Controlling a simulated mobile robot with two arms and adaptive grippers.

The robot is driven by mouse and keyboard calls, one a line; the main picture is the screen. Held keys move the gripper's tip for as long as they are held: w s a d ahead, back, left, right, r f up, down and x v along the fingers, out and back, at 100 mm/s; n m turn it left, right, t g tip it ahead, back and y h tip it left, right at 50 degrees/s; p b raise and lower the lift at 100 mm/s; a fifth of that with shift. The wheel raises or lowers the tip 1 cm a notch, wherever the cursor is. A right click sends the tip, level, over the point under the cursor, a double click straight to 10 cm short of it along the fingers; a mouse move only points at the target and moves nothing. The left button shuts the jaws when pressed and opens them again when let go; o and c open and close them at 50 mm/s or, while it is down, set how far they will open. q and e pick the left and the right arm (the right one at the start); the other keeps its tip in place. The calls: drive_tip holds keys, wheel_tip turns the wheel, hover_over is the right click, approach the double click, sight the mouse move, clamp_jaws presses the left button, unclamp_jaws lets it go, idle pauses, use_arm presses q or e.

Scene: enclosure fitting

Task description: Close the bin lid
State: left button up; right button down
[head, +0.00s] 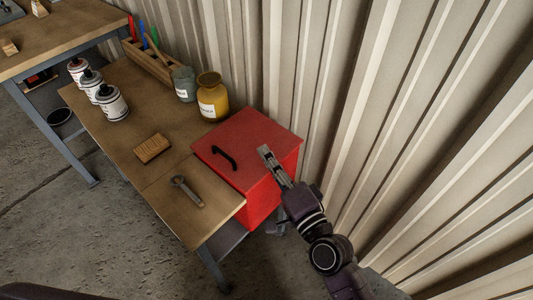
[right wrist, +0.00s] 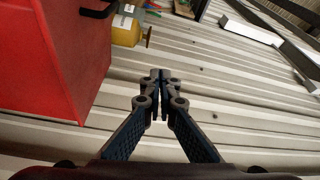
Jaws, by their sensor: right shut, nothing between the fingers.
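The red bin (head: 263,203) stands at the right end of the workbench, close to the corrugated wall. Its red lid (head: 258,133) lies across the top, with a black handle (head: 224,157) on it; I see no clear gap under the lid. My right gripper (head: 265,151) is shut and empty, its tips over the right part of the lid in the head view; I cannot tell whether they touch it. In the right wrist view the shut fingertips (right wrist: 160,76) are in front of the wall, with the red bin (right wrist: 50,60) to the left. My left gripper is not in view.
A yellow jar (head: 212,98) and a grey pot (head: 184,86) stand behind the bin. A wrench-like tool (head: 187,190), a wooden block (head: 152,148) and several white cans (head: 112,104) are on the workbench (head: 120,140). The corrugated wall (head: 400,120) limits room on the right.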

drive_tip(key=v, duration=1.1)
drive_tip(key=shift+s+d, duration=0.2)
drive_tip(key=shift+s, duration=0.1)
drive_tip(key=s+d+f+n+g+h, duration=0.15)
drive_tip(key=d+f, duration=0.25)
drive_tip(key=f, duration=0.8)
drive_tip(key=d+f+n+g+h, duration=0.3)
drive_tip(key=d+f, duration=0.1)
drive_tip(key=f, duration=0.8)
drive_tip(key=s+d+f+n+g+h, duration=0.1)
drive_tip(key=d+f+n+g+h, duration=0.15)
drive_tip(key=f, duration=0.95)
drive_tip(key=s+d+f+n+g+h, duration=0.1)
drive_tip(key=s+d+f+g, duration=0.1)
drive_tip(key=s+d+f, duration=0.35)
drive_tip(key=s+d+f+n+g+h, duration=0.1)
drive_tip(key=s+d+f, duration=0.1)
drive_tip(key=s+f, duration=0.5)
drive_tip(key=s+d+f+n+g, duration=0.1)
drive_tip(key=s+f, duration=0.3)
drive_tip(key=s, duration=0.4)
drive_tip(key=s+d+f+n+g+h+p, duration=0.1)
drive_tip(key=s+f+g, duration=0.2)
drive_tip(key=s, duration=0.6)
wheel_tip(320, 180, down, 2)
drive_tip(key=shift+d+f+n+g, duration=0.1)
drive_tip(key=shift+d+n+g, duration=0.2)
drive_tip(key=shift+g, duration=0.1)
drive_tip(key=shift+s, duration=0.1)
